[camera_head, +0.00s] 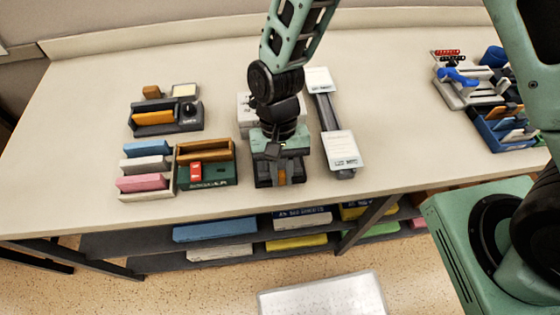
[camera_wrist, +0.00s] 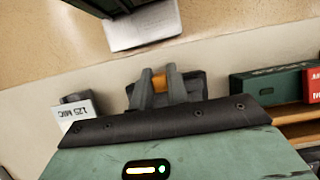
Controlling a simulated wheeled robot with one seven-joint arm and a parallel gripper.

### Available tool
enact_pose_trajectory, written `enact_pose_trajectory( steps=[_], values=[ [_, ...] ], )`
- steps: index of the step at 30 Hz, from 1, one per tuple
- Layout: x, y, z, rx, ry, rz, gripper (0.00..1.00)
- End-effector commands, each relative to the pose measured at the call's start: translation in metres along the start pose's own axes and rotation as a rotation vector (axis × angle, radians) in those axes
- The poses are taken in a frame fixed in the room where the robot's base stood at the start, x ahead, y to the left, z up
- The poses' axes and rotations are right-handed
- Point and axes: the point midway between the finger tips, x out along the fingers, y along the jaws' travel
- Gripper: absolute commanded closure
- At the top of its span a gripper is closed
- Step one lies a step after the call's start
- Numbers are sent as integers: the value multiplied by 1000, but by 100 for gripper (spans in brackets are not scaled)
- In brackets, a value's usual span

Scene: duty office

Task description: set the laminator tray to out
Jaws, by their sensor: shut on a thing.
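The laminator shows in the head view as a pale body (camera_head: 244,122), mostly hidden behind my arm and gripper. What appears to be its dark grey tray (camera_head: 263,183) is at the table's front edge, with an orange tab (camera_head: 282,178) on it. My gripper (camera_head: 279,172) is right over the tray. In the wrist view the two grey fingers of my gripper (camera_wrist: 162,84) are shut on the orange tab (camera_wrist: 160,80), with the dark tray (camera_wrist: 192,84) around it. How far the tray stands out from the body is hidden.
A long grey stand (camera_head: 323,112) with white packs lies close on the right. A green box (camera_head: 219,180) and a rack of coloured blocks (camera_head: 160,192) are on the left. Behind them stands a dark organiser (camera_head: 190,122).

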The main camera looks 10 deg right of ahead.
Motion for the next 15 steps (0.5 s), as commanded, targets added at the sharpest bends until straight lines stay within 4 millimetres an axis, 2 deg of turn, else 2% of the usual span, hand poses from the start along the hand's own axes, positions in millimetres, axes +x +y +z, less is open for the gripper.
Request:
enact_pose_trajectory(
  steps=[7, 8, 9, 10, 15],
  values=[
    [2, 0, 5, -2, -10, 3, 100],
    [2, 0, 5, -2, -10, 3, 75],
    [2, 0, 5, -2, -10, 4, 64],
    [2, 0, 5, -2, -10, 3, 62],
    [2, 0, 4, -1, -8, 3, 62]
  ],
)
